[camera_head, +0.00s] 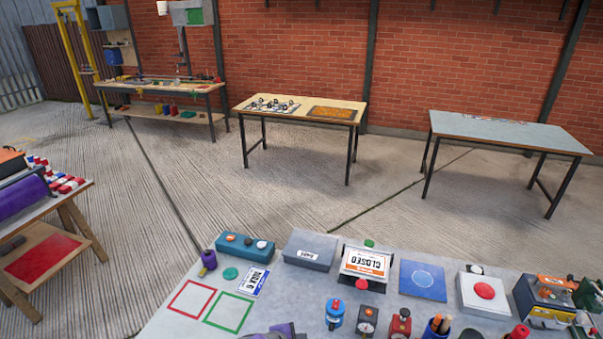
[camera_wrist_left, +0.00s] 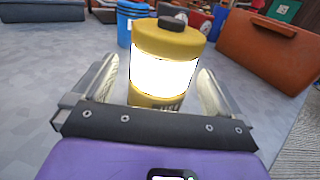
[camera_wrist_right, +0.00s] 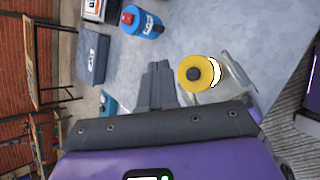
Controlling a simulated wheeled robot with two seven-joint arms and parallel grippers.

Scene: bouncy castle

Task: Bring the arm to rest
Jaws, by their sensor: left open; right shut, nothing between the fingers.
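In the left wrist view a yellow canister (camera_wrist_left: 168,42) with a black cap and a bright white band stands upright on the grey table. My left gripper (camera_wrist_left: 157,68) is open, with one finger on each side of the canister; I cannot tell whether they touch it. In the right wrist view my right gripper (camera_wrist_right: 158,66) is shut and empty, to the left of the canister (camera_wrist_right: 194,74). In the head view only a purple part of one of my grippers shows at the bottom edge, and the canister is not seen.
A brown case (camera_wrist_left: 265,48) stands right of the yellow canister. Bare concrete lies beyond.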

